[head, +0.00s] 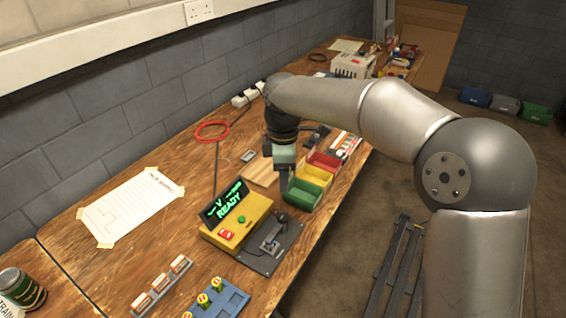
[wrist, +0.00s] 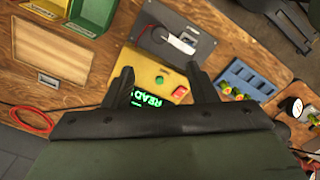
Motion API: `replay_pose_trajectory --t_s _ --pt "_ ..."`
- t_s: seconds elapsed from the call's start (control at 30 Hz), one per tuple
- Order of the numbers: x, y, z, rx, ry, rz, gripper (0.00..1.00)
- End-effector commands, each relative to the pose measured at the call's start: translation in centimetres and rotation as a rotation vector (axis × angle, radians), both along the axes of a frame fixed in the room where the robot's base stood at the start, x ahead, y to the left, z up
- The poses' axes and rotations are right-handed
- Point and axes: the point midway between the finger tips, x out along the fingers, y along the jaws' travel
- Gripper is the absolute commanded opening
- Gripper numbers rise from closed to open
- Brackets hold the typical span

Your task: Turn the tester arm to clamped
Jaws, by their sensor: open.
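The tester (head: 236,222) is a yellow box with a green-lit display reading READY, a green button and a red switch. A dark plate (head: 287,248) joined to its right side carries the tester arm (head: 270,243), a small grey and dark piece. In the wrist view the tester (wrist: 152,77) lies between and beyond the fingers, and the tester arm (wrist: 181,43) shows pale on its plate, farther off. My gripper (wrist: 161,82) is open and empty, touching nothing I can see. In the head view my gripper (head: 284,160) hangs behind the tester; its fingertips are unclear.
Green, yellow and red bins (head: 302,194) stand close to the tester, beside a wooden block (head: 260,174). A blue tray (head: 222,298) with yellow-topped parts lies in front. A taped paper sheet (head: 130,208) and a red cable coil (head: 212,131) lie to the left.

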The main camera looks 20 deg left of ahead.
Motion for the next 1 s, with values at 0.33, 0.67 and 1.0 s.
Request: replay_pose_trajectory --t_s 0.33,0.67,1.0 --pt "0.0 0.0 2.9 0.000 0.000 0.001 0.52" --pt "0.0 0.0 2.9 0.000 0.000 0.001 0.52" --pt "-0.4 -7.5 3.8 -0.048 -0.037 -0.290 0.52"
